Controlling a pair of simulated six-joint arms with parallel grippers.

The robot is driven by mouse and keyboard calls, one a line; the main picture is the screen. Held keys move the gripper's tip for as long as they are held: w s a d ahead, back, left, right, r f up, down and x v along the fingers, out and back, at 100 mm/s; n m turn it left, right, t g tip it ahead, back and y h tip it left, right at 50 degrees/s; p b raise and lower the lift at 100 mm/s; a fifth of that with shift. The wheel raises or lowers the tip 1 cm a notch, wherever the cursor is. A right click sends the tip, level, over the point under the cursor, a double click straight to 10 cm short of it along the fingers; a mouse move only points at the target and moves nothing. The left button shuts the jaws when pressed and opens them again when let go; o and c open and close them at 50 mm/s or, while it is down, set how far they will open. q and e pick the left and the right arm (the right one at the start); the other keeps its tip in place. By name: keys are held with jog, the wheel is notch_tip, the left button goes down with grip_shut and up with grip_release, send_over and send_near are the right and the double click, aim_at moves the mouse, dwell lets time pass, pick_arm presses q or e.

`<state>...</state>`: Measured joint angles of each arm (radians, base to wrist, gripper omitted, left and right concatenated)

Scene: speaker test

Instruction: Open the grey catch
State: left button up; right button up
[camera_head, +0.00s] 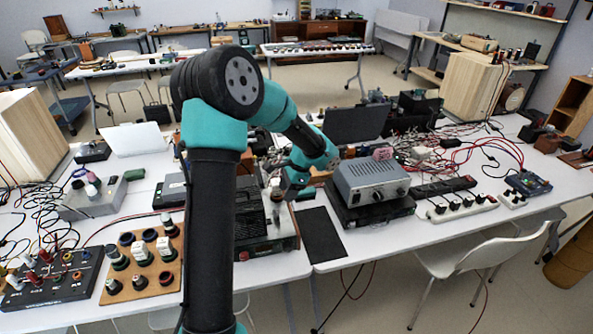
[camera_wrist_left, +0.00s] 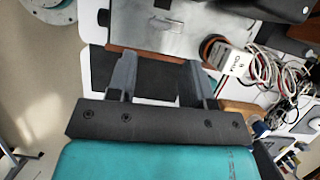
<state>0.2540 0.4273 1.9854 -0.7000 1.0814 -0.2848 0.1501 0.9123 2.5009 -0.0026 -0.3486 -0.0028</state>
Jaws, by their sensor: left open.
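My left gripper (camera_head: 282,192) reaches down over the middle of the bench, above a black ribbed-top unit (camera_head: 250,222). In the left wrist view its two grey fingers (camera_wrist_left: 163,80) are spread apart with nothing held between them. A silver-grey plate with a small raised grey fitting (camera_wrist_left: 162,27) lies beyond the fingertips and apart from them. This fitting looks like the grey catch; I cannot tell whether it is open. In the head view my arm and gripper hide most of that area, and I cannot make out the catch. My right gripper is in neither view.
A grey instrument (camera_head: 371,181) stands on a black unit to the right. A black mat (camera_head: 321,234) lies beside the ribbed unit. Loose red cables (camera_head: 492,150) cover the right bench. A wooden board with jars (camera_head: 140,270) and a black terminal box (camera_head: 52,283) sit at front left.

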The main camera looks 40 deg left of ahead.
pick_arm(q)
jog(key=v, duration=0.8)
jog(key=s+d+f+n+t+h, duration=0.1)
jog(key=s+d+f, duration=0.3)
jog(key=d+f, duration=0.4)
jog(key=s+d+f+n+t+h, duration=0.2)
jog(key=d+f, duration=0.6)
jog(key=f, duration=0.6)
jog(key=s+d+f+n+t+h, duration=0.1)
jog(key=s+d+f+n+h, duration=0.2)
jog(key=s+d+f+n, duration=0.2)
jog(key=s+d+f, duration=0.3)
jog(key=f, duration=0.4)
jog(key=shift+s+d+t, duration=0.25)
jog(key=shift+d+t, duration=0.05)
jog(key=shift+d, duration=0.1)
